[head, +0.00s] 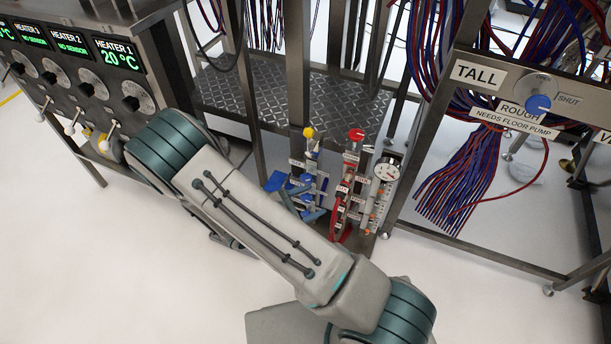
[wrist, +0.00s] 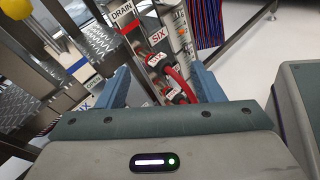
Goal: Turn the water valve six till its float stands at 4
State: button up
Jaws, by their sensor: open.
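In the wrist view my gripper (wrist: 160,88) has its two blue fingers spread apart, with the water fittings showing beyond and between them. Several labels there read SIX (wrist: 157,60), on a narrow upright panel. A red hose (wrist: 181,82) curves beside these labels. I cannot make out which part is valve six's handle, nor a float reading. In the head view the water panel has a red knob (head: 356,135), a round gauge (head: 386,171) and upright tubes, all too small to read. My arm crosses in front, and I cannot clearly make out my gripper there.
A DRAIN label (wrist: 122,14) and a yellow knob (wrist: 15,8) are left of the fittings. Metal frame posts (head: 298,80) stand close around the panel. Heater controls (head: 87,80) are at left, a TALL rough-valve panel (head: 530,95) at right. The floor in front is clear.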

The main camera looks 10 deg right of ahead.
aim_at(305, 180)
jog(key=w+a+f+n+t+y+p, duration=0.2)
jog(key=w+a+f+n+t+y, duration=0.15)
jog(key=a+f+n+t, duration=0.4)
jog(key=w+d+n+b, duration=0.1)
jog(key=w+d, duration=0.2)
jog(key=w+d+t+b, duration=0.1)
jog(key=w+d, duration=0.2)
jog(key=w+d+n+b, duration=0.1)
jog(key=w+d, duration=0.2)
jog(key=shift+w+f+n+t+y+b, duration=0.1)
jog(key=shift+f+n+t+y+b, duration=0.15)
jog(key=shift+n+t+b, duration=0.15)
jog(key=shift+w+d+r, duration=0.15)
jog(key=shift+w+d, duration=0.2)
jog(key=shift+w, duration=0.1)
